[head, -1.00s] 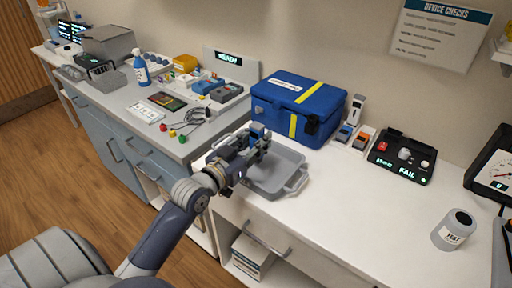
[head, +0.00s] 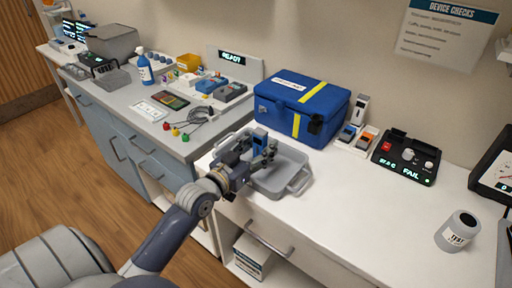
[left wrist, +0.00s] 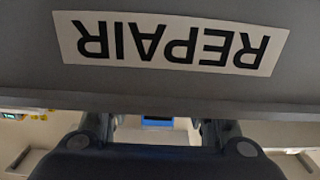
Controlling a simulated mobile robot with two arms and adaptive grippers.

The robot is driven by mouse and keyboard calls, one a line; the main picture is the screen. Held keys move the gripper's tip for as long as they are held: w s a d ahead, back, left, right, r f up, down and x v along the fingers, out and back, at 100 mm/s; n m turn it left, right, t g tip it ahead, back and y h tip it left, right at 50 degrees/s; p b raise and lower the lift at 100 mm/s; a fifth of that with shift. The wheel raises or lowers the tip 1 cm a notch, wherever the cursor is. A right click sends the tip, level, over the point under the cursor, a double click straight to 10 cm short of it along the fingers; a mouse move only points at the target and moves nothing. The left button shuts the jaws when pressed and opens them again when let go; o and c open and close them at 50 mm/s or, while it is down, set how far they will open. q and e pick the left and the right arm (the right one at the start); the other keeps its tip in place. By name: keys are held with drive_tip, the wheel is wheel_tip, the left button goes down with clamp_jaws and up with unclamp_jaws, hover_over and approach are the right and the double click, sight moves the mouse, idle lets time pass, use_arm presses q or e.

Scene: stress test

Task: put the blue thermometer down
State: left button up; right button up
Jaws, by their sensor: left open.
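The blue thermometer (head: 259,139) shows upright between the fingers of my left gripper (head: 263,150), over the grey tray (head: 296,185) on the white counter. The gripper is open. In the left wrist view, the blue top of the thermometer (left wrist: 157,121) sits in the gap between the two fingers of my left gripper (left wrist: 158,130), apart from both. A grey wall with an upside-down "REPAIR" label (left wrist: 170,40) fills the upper part of that view. The thermometer's lower end is hidden, so I cannot tell if it touches the tray floor. My right gripper is out of view.
A blue case (head: 300,105) with a yellow stripe stands just behind the tray. Orange and blue handheld devices (head: 355,134) and a black tester reading "FAIL" (head: 404,157) are to the right. A grey jar (head: 457,231) stands far right. The counter's front middle is clear.

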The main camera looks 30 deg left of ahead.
use_arm(q)
drive_tip(key=s, duration=0.3)
drive_tip(key=s+b, duration=0.1)
drive_tip(key=s, duration=0.6)
drive_tip(key=shift+s+a, duration=0.1)
drive_tip(key=shift+a, duration=0.3)
drive_tip(key=shift+s+r, duration=0.15)
drive_tip(key=shift+s, duration=0.75)
